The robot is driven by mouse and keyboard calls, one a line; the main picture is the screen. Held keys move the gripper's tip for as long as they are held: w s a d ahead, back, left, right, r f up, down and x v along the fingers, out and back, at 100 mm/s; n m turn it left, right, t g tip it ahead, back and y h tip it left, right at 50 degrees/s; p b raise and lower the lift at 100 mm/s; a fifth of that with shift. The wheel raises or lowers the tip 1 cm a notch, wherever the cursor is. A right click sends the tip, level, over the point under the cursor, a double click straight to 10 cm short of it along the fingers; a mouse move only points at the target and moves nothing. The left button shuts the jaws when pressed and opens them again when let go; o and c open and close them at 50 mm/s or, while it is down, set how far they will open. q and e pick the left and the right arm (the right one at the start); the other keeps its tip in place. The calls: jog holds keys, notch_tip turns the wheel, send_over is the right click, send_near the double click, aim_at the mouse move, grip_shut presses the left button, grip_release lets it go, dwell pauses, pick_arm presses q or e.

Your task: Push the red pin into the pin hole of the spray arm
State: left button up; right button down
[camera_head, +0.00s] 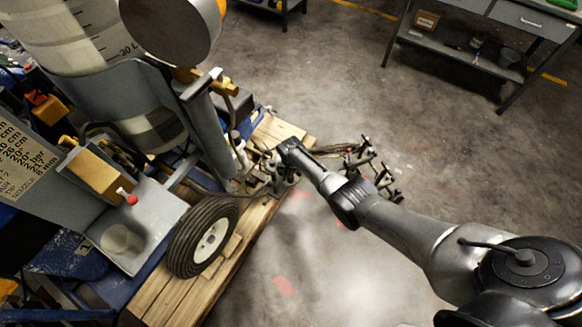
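The spray arm (372,168) is a dark assembly of rods and brackets reaching out to the right of the pallet, low over the floor. A tiny red spot (348,150) shows on it; I cannot tell whether this is the red pin. The pin hole is too small to make out. My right arm comes in from the lower right, and its gripper (280,165) is at the machine's side by the pallet edge, left of the spray arm. Its fingers are dark and blend with the parts there, so opening and contact are unclear. My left gripper is not in view.
The line striper (142,230) stands on a wooden pallet (236,262), with a black-tyred wheel (203,236) near its edge. A red-knobbed lever (131,199) rises from its metal plate. A workbench (487,50) stands at the back right. The concrete floor between is mostly clear.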

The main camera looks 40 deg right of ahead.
jog(key=shift+f, duration=0.4)
jog(key=shift+r, duration=0.1)
dwell(0.6)
jog(key=shift+r, duration=0.3)
jog(key=c, duration=1.4)
grip_release()
jog(key=o, duration=0.4)
jog(key=shift+s+d, duration=0.1)
jog(key=shift+s, duration=0.1)
